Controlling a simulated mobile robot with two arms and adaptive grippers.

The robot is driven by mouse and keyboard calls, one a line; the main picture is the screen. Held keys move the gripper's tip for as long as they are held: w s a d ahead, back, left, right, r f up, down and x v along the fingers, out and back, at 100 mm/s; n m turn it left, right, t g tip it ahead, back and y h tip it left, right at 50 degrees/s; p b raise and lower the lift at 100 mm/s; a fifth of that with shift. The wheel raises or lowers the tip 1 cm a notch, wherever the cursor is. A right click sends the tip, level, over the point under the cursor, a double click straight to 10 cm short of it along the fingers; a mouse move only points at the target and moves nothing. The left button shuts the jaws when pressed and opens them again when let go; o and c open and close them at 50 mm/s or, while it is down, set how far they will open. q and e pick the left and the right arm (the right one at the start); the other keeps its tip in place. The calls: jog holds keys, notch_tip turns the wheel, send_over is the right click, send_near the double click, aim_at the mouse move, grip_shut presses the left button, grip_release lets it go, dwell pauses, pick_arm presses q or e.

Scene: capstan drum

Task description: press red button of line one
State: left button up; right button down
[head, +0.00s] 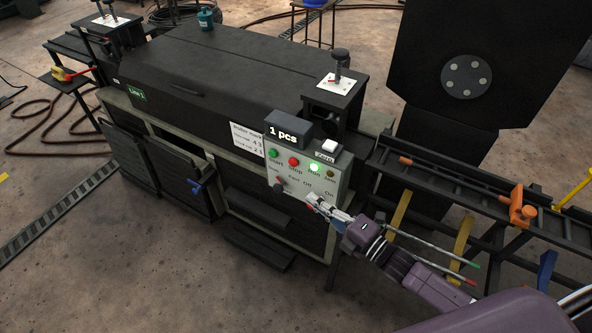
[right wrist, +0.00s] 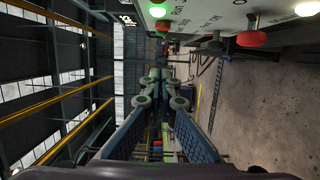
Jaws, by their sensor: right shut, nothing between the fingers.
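The grey control panel (head: 305,180) stands at the front right corner of the dark machine. The red Stop button (head: 293,161) sits in its top row, between the green Start button (head: 273,153) and the lit green Run lamp (head: 315,168). My right gripper (head: 312,201) is just in front of the panel's lower part, below the red button and apart from it. It is shut and empty. In the right wrist view, its fingers (right wrist: 163,95) point ahead, and a red button (right wrist: 251,38) shows on the panel at the top. My left gripper is out of view.
A green "Line 1" sign (head: 137,95) is on the machine's front. A "1 pcs" display (head: 288,131) tops the panel. A black knob (head: 280,187) sticks out at lower left of the panel. A conveyor frame (head: 450,180) runs right.

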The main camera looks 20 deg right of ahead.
aim_at(293, 162)
jog(key=shift+w+f, duration=0.1)
jog(key=shift+w+a+b, duration=0.35)
jog(key=shift+w+b, duration=0.6)
jog(key=shift+w, duration=0.95)
jog(key=shift+w+a+b, duration=0.4)
jog(key=shift+w+b, duration=0.5)
jog(key=shift+w, duration=0.95)
jog(key=shift+w+a+b, duration=0.35)
jog(key=shift+w+b, duration=0.6)
jog(key=shift+w, duration=0.95)
